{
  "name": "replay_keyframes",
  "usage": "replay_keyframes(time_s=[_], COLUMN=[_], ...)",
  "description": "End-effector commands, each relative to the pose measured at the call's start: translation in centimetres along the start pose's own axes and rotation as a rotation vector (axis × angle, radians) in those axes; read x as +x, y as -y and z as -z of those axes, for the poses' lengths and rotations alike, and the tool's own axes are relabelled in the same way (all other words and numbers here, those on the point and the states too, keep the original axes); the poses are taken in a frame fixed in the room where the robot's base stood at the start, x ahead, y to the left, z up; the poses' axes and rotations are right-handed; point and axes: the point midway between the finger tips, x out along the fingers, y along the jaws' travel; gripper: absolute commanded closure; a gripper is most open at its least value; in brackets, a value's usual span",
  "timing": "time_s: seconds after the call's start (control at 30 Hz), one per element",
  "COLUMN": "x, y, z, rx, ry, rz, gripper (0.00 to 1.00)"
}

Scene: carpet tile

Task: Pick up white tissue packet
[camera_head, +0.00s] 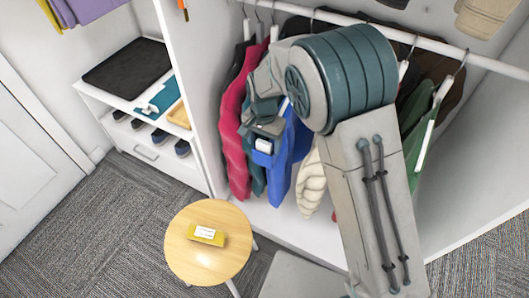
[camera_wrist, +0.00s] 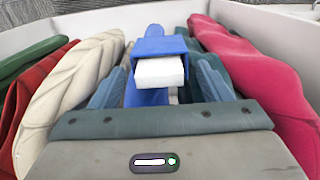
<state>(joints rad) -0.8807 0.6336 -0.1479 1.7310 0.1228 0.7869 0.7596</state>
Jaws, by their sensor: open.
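My gripper (camera_head: 263,138) is open, in front of the hanging clothes, above and to the right of that table.
Hanging clothes, including a red jacket (camera_head: 232,140) and a blue one (camera_head: 284,165), fill the closet behind my gripper. A white shelf unit (camera_head: 112,100) with shoes stands at left. Carpet (camera_head: 110,225) is clear left of the table.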

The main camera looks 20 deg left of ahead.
Motion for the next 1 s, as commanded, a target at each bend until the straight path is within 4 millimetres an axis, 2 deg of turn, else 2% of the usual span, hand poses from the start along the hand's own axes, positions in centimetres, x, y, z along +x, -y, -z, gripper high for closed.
replay_keyframes(time_s=[0.1,0.3,0.33,0.4,0.5,0.8,0.87,1.0], x=[0.7,0.7,0.7,0.7,0.7,0.4,-0.1,-2.5], y=[0.0,0.0,0.0,0.0,0.0,0.0,0.1,0.1], z=[0.0,0.0,0.0,0.0,0.0,0.0,0.1,0.1], rx=[0.000,0.000,0.000,0.000,0.000,0.000,0.000,0.000], ry=[-0.001,0.000,0.000,0.000,0.000,-0.001,-0.002,-0.002], rz=[0.001,0.001,0.001,0.001,0.001,0.002,0.003,0.005], gripper=[0.29,0.29,0.35,0.54,0.77,0.77,0.77,0.77])
